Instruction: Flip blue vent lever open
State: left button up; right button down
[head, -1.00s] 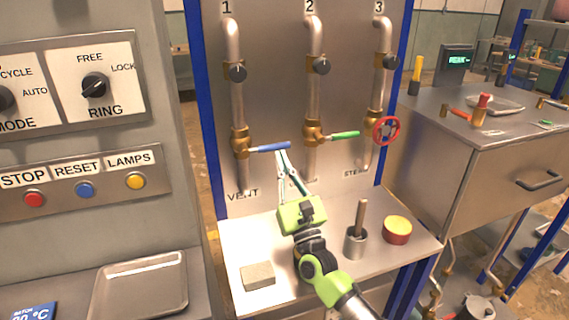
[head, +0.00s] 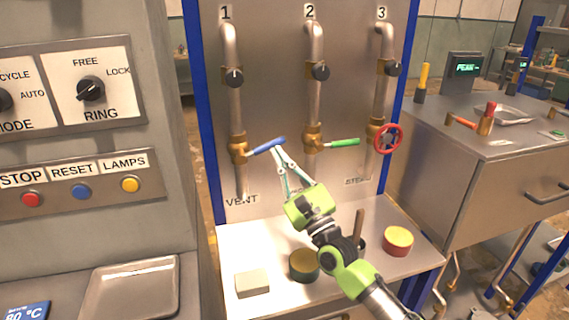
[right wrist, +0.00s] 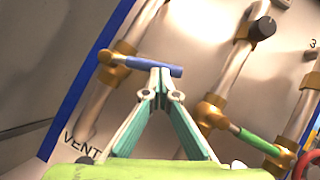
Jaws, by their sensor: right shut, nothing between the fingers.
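The blue vent lever (head: 268,146) sits on the brass valve of pipe 1, above the VENT label. It points right, its free end tilted slightly up. It also shows in the right wrist view (right wrist: 155,66). My right gripper (head: 276,151) reaches up from the lower right, and its fingertips are at the lever's underside near the outer half. In the right wrist view the fingertips (right wrist: 160,75) are together just below the lever, seemingly touching it. The fingers are shut with nothing between them. My left gripper is not in view.
A green lever (head: 343,142) on pipe 2 and a red handwheel (head: 388,138) on pipe 3 are close to the right. On the shelf below are a grey block (head: 253,283), a dark green round tin (head: 304,265) and a red-yellow round tin (head: 398,241).

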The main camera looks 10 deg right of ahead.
jog(key=a+r+n+g+y+p, duration=0.3)
jog(key=a+r+n+g+p, duration=0.2)
jog(key=n+p, duration=0.7)
jog(key=shift+a+r+n+g+y, duration=0.25)
jog(key=shift+r+n+g+y, duration=0.05)
jog(key=shift+r+n+g, duration=1.05)
jog(key=shift+s, duration=0.1)
jog(key=shift+p, duration=0.3)
